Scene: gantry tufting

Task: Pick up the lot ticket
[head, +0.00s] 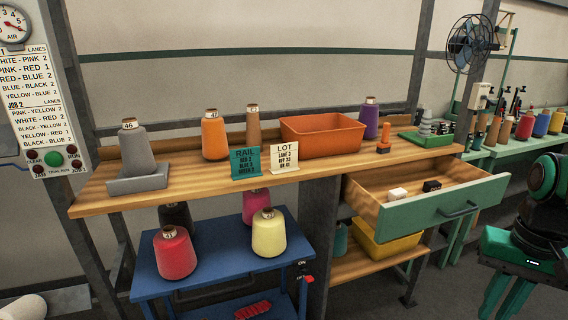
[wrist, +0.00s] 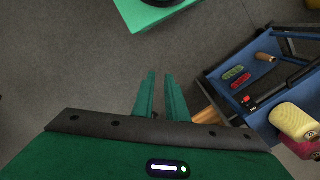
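The lot ticket (head: 284,157) is a small white card with dark "LOT" print. It stands upright at the front edge of the wooden shelf in the head view, just right of a teal "RAIL" card (head: 245,163). My gripper (head: 503,308) is at the lower right of the head view, well right of and lower than the ticket, with its fingers pointing down. In the wrist view my gripper (wrist: 160,76) shows two green fingers apart with only grey floor between them. It is open and empty. The ticket is not in the wrist view.
An orange bin (head: 322,134) stands behind the ticket, and thread cones line the shelf. An open drawer (head: 430,209) juts out between my gripper and the ticket. A blue cart (head: 215,262) with cones stands below the shelf; it also shows in the wrist view (wrist: 262,97).

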